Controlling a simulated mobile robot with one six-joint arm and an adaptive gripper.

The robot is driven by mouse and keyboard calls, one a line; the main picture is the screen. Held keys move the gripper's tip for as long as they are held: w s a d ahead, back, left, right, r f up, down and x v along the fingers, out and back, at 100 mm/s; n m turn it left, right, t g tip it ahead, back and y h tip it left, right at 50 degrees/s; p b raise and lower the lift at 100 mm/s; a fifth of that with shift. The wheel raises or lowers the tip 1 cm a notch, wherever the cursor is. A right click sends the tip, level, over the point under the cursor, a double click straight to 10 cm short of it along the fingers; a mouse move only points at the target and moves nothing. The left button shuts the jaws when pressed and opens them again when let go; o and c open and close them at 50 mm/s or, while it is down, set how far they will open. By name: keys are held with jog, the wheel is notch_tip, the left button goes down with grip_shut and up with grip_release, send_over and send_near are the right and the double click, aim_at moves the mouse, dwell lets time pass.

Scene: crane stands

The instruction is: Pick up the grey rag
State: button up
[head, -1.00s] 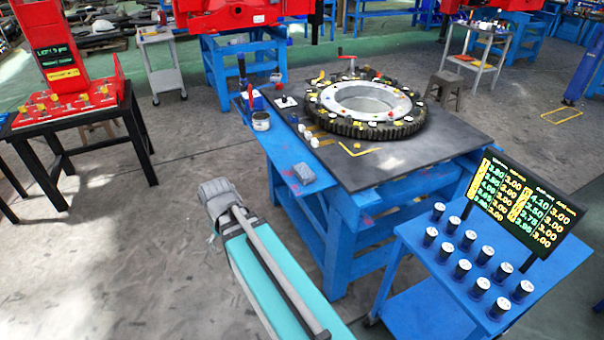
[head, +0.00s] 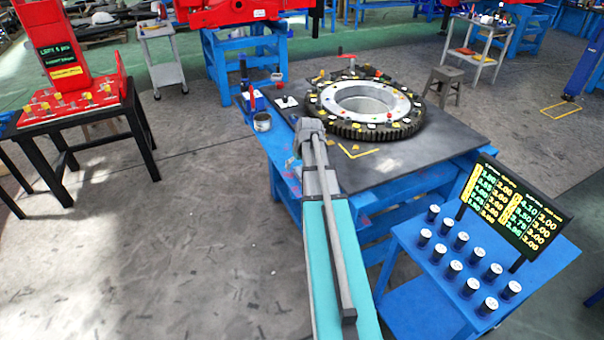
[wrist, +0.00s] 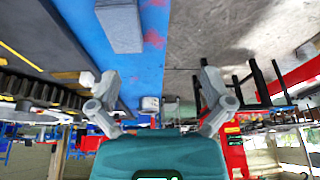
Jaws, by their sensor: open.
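The grey rag (wrist: 120,28) shows in the wrist view as a flat grey block on the blue strip of the workbench, towards the top. My gripper (wrist: 150,80) is open and empty, its two fingers spread wide apart. The rag lies apart from the fingers, beyond them in the picture and nearer the left finger's side. In the head view my arm reaches over the bench's blue near-left edge. It hides most or all of the rag and the fingertips there.
A large toothed ring (head: 368,105) lies on the dark benchtop, right of my arm. A small can (head: 262,122) stands on the blue edge. A blue cart (head: 440,280) with several dark cylinders and a display board (head: 515,205) stands at the right. Open floor lies left.

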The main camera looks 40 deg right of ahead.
jog(key=shift+t, duration=0.3)
jog(key=d, duration=0.3)
jog(key=d+r, duration=0.1)
jog(key=d, duration=0.1)
jog(key=shift+s+d, duration=0.15)
jog(key=shift+s, duration=0.1)
jog(key=b+x, duration=0.6)
jog(key=x, duration=0.1)
jog(key=shift+w+d+f+b, duration=0.1)
jog(key=shift+d+f+b, duration=0.05)
jog(key=shift+f+b, duration=0.25)
jog(key=shift+w+f+b, duration=0.2)
jog(key=shift+f+b, duration=0.15)
jog(key=shift+d+f, duration=0.1)
jog(key=b+x, duration=0.3)
jog(key=shift+w+d, duration=0.15)
jog(key=shift+d, duration=0.1)
jog(key=shift+b+x, duration=0.85)
jog(key=shift+f, duration=0.25)
dwell(0.4)
